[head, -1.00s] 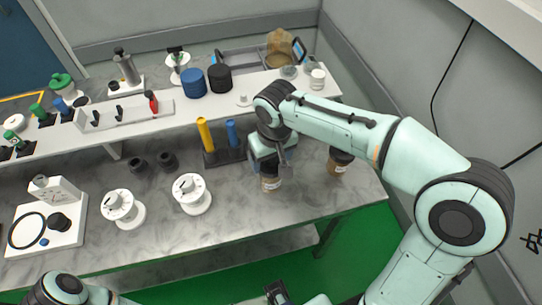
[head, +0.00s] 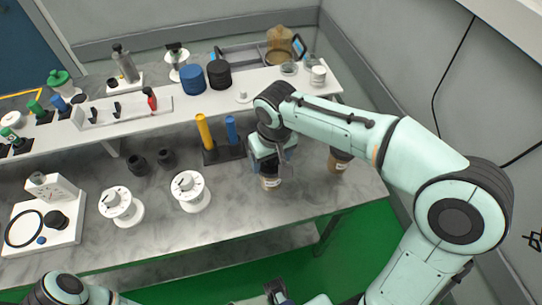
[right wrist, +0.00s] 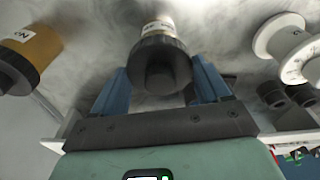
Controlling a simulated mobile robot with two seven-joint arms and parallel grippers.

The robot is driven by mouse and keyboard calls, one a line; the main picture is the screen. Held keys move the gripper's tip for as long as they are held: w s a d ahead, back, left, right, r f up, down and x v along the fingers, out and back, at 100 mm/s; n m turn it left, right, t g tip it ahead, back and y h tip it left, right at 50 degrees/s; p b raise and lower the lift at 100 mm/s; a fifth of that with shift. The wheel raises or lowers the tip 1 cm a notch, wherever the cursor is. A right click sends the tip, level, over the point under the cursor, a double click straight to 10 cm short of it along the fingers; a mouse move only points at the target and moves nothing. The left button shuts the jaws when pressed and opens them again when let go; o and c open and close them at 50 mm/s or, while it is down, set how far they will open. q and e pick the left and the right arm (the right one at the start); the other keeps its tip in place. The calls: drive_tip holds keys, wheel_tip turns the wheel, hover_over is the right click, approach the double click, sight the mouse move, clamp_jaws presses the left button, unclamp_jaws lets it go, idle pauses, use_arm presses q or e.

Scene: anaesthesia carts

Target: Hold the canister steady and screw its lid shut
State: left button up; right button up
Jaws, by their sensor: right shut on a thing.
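A small canister (head: 270,184) with a tan body and pale label stands on the grey bench, below my right gripper (head: 270,168). In the right wrist view its black lid (right wrist: 160,66) sits at the end of the labelled canister body (right wrist: 160,27), between the two blue fingers of my right gripper (right wrist: 161,85). The gripper is shut on the lid from above. How far the lid is threaded cannot be told. My left arm shows only in part at the bottom left; the state of its gripper is not clear.
A second amber canister (head: 338,164) stands to the right, partly behind my right arm; it also shows in the right wrist view (right wrist: 35,50). A rack with yellow and blue posts (head: 222,153) is close on the left. White spools (head: 190,192) stand further left.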

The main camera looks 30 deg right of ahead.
drive_tip(key=o, duration=1)
wheel_tip(320, 180, up, 13)
drive_tip(key=s+p, duration=0.1)
drive_tip(key=p, duration=0.1)
drive_tip(key=shift+s, duration=0.3)
drive_tip(key=shift+a, duration=0.1)
